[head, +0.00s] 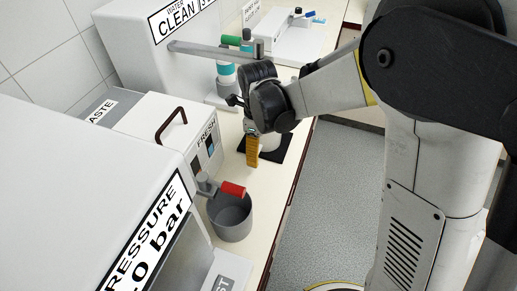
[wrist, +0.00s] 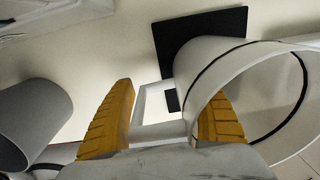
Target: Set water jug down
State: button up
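The water jug (wrist: 265,90) is a white round vessel with a dark ring and a square handle (wrist: 140,103). In the wrist view its mouth faces the camera and its base is over the black mat (wrist: 170,35). In the head view only a white part of the jug (head: 270,141) shows behind my gripper (head: 252,160), by the mat (head: 282,150). In the wrist view my gripper (wrist: 166,90) has its yellow fingers spread apart, with the handle between them. The right finger overlaps the jug's wall. I cannot tell whether the fingers touch the jug.
A grey pot (head: 231,217) stands under a red-handled tap (head: 233,188) nearer on the counter; a grey cylinder (wrist: 30,120) shows at left in the wrist view. White labelled machines (head: 150,130) line the wall side. The counter's open edge is on the right.

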jog(key=r+p, duration=0.4)
jog(key=r, duration=0.8)
jog(key=shift+s+r+p, duration=0.2)
jog(key=shift+p, duration=0.15)
jog(key=s+d+r+n+t, duration=0.3)
jog(key=s+d+n, duration=0.4)
jog(key=n, duration=0.4)
jog(key=s+d+r+n+t, duration=0.3)
jog(key=s+d+n, duration=0.4)
jog(key=d+n, duration=0.3)
jog(key=shift+s+r+n+t, duration=0.3)
jog(key=shift+r+n+t, duration=0.15)
jog(key=shift+n, duration=0.25)
